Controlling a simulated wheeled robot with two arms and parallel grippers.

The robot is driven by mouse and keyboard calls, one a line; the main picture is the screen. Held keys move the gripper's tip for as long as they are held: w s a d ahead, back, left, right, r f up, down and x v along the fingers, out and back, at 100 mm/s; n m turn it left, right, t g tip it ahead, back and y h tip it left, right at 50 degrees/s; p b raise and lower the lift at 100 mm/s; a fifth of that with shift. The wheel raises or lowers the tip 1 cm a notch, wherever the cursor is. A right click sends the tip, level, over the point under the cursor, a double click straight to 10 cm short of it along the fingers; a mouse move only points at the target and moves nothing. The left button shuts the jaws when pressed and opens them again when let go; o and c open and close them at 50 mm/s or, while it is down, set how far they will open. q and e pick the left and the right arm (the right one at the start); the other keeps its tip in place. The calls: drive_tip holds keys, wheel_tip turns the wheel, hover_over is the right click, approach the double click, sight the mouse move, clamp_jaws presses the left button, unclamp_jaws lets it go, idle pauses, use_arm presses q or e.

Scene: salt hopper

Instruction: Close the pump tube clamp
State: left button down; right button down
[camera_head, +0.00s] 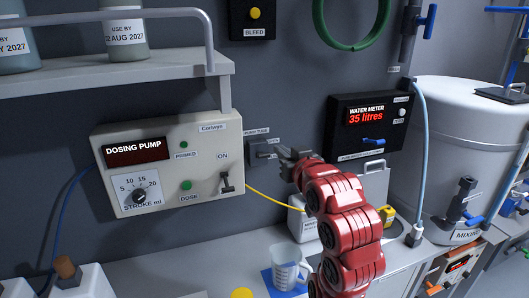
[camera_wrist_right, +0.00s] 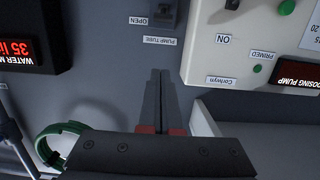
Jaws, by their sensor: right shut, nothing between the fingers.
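The pump tube clamp (camera_head: 261,153) is a small dark grey block on the wall, right of the dosing pump and under a PUMP TUBE label. In the right wrist view the clamp (camera_wrist_right: 165,12) is at the top edge, partly cut off, beside an OPEN label. A yellow tube (camera_head: 275,199) runs below it. My right gripper (camera_head: 282,152) is shut and empty, close to the clamp's right side in the head view. Its fingers (camera_wrist_right: 158,75) point toward the clamp in the wrist view, with a gap between. I cannot tell the clamp's lever position. My left gripper is out of view.
The cream dosing pump box (camera_head: 185,135) with its ON switch (camera_head: 226,182) is left of the clamp. The water meter (camera_head: 367,125) is to the right. A shelf (camera_head: 120,72) juts out above the pump. A jug (camera_head: 288,268) stands on the counter below.

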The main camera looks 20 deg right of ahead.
drive_tip(key=p, duration=0.5)
hover_over(264, 155)
drive_tip(key=s, duration=0.3)
drive_tip(key=f, duration=0.1)
drive_tip(key=f+p, duration=0.1)
drive_tip(key=f, duration=0.1)
drive_tip(key=w+f+p, duration=0.1)
drive_tip(key=f, duration=0.1)
drive_tip(key=shift+d+f, duration=0.1)
drive_tip(key=shift+f, duration=0.05)
